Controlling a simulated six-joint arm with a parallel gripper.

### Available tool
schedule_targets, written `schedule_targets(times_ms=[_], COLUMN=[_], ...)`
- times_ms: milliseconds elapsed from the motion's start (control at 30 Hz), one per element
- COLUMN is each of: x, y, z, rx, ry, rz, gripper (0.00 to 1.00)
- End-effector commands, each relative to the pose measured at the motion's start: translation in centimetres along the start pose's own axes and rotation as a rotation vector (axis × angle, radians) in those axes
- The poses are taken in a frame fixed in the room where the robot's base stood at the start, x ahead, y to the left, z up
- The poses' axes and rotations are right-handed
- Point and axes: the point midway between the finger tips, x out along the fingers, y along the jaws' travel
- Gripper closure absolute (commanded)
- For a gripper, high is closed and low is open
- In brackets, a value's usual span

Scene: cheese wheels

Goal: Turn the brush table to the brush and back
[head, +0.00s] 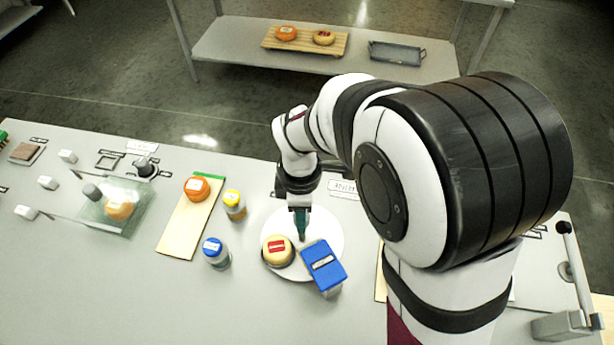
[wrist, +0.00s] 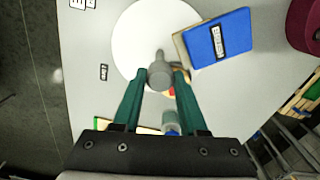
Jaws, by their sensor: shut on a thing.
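The brush table is a white round disc (head: 328,228) on the bench, and it also shows in the wrist view (wrist: 133,40). A yellow cheese wheel with a red label (head: 277,251) sits on its left front part. The brush is a blue block with a white label (head: 323,262), reaching over the disc's right front edge; it is large in the wrist view (wrist: 218,40). My gripper (head: 302,232) points down over the disc. In the wrist view its green fingers (wrist: 160,75) are shut on a grey knob (wrist: 160,72). The knob and fingers mostly hide the cheese there.
A blue-capped jar (head: 216,253) and a yellow-capped jar (head: 235,205) stand left of the disc. A board (head: 178,230) with an orange cheese (head: 197,188) lies further left, beyond it a glass case (head: 118,205). My arm covers the bench's right part. Bare bench lies at the front left.

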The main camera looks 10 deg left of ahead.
Motion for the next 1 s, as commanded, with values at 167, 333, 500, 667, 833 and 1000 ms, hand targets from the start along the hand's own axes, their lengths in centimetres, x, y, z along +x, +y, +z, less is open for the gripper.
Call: schedule_targets(times_ms=[167, 333, 500, 667, 833, 1000], x=[-0.05, -0.05, -0.05, -0.04, -0.04, -0.04], y=[0.11, 0.11, 0.10, 0.10, 0.09, 0.09], z=[0.03, 0.03, 0.02, 0.01, 0.01, 0.01], rx=[-0.086, -0.171, -0.257, -0.336, -0.421, -0.507], ry=[0.000, 0.000, -0.001, -0.001, -0.001, -0.001], rz=[0.004, 0.003, 0.003, 0.003, 0.003, 0.003], gripper=[1.00, 1.00, 1.00, 1.00, 1.00, 1.00])
